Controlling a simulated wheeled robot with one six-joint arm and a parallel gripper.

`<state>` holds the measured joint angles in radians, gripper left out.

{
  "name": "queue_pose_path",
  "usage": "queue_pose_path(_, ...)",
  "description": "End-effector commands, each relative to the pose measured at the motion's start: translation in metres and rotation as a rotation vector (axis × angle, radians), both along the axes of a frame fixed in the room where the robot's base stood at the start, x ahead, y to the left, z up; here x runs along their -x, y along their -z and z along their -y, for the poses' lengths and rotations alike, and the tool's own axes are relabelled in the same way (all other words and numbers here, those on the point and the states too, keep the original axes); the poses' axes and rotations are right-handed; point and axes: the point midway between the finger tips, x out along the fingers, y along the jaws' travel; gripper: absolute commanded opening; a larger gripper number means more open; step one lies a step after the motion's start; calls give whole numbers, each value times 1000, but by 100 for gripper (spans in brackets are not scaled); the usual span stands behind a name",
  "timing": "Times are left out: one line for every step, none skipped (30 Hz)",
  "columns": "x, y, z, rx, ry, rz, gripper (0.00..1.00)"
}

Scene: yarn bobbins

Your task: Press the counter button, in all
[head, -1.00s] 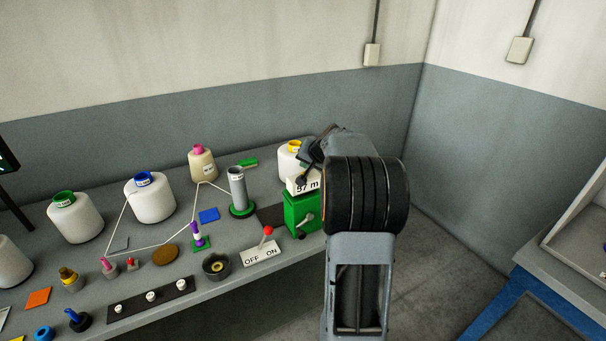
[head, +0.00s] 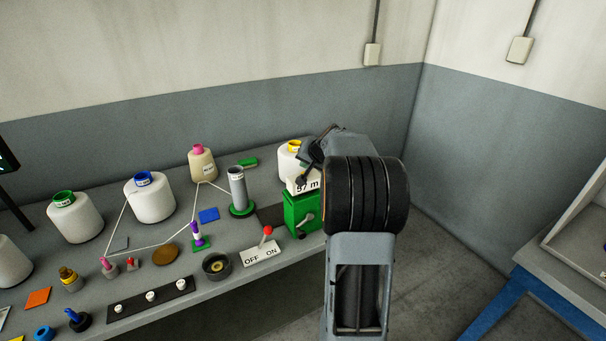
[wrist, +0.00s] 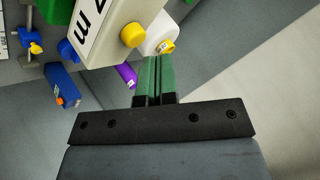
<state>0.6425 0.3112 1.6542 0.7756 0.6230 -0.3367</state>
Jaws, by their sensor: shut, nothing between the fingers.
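The counter is a green box (head: 303,213) at the right end of the table, with a white display box (head: 304,187) on top reading "57 m". In the wrist view the display box (wrist: 107,30) is at the upper left, with a round yellow button (wrist: 132,35) at its end. My gripper (wrist: 154,58) is shut and empty, its green fingers side by side. The fingertips appear just below and right of the button; I cannot tell the depth gap. In the head view my arm covers part of the counter's right side, and the button is hidden.
A white bobbin with a yellow top (head: 285,163) stands behind the counter. A red-knobbed lever on an OFF/ON plate (head: 262,254) is in front, left of the counter. A grey tube on a green base (head: 238,190) and more bobbins stand to the left.

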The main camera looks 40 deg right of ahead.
Motion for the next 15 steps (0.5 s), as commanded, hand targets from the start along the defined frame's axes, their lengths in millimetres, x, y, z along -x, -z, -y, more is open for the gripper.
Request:
queue_pose_path(0,2,0,0,0,0,0)
queue_pose_path(0,3,0,0,0,0,0)
queue_pose_path(0,4,0,0,0,0,0)
queue_pose_path(0,5,0,0,0,0,0)
queue_pose_path(0,6,0,1,1,1,0)
queue_pose_path(0,7,0,1,0,1,0)
queue_pose_path(0,7,0,1,0,1,0)
queue_pose_path(0,8,0,1,0,1,0)
queue_pose_path(0,8,0,1,0,1,0)
queue_pose_path(0,8,0,1,0,1,0)
queue_pose_path(1,8,0,1,0,1,0)
queue_pose_path(1,8,0,1,-1,0,0)
queue_pose_path(1,7,0,1,-1,0,0)
queue_pose_path(1,7,0,1,-1,0,0)
queue_pose_path(0,7,0,1,-1,0,0)
